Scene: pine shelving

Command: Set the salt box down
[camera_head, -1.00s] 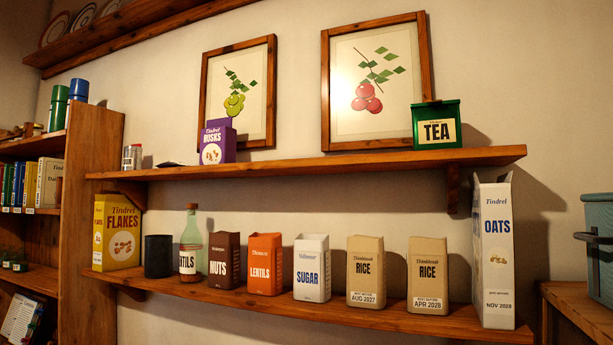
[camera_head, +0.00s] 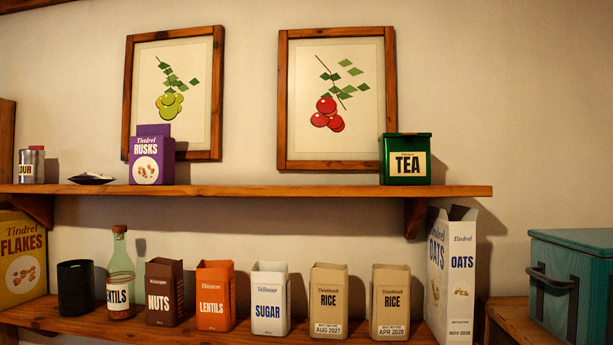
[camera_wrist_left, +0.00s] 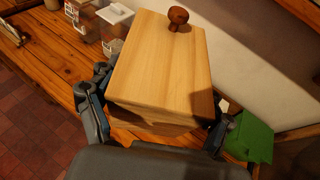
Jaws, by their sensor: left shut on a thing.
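The salt box (camera_wrist_left: 158,65) shows in the left wrist view as a pale wooden box with a dark round knob (camera_wrist_left: 178,16) on its lid. No lettering on it is visible. My left gripper (camera_wrist_left: 155,118) is shut on it, with one finger on each side. The box is over or on a brown wooden surface (camera_wrist_left: 45,45); I cannot tell whether its base touches. Its lower part is mostly hidden by my gripper. Neither gripper nor the salt box shows in the head view.
Clear containers (camera_wrist_left: 112,30), one white-lidded, stand beyond the box at upper left. A green object (camera_wrist_left: 250,138) is close to its right. In the head view, the lower shelf (camera_head: 250,333) holds several packages; a teal chest (camera_head: 575,285) stands at right.

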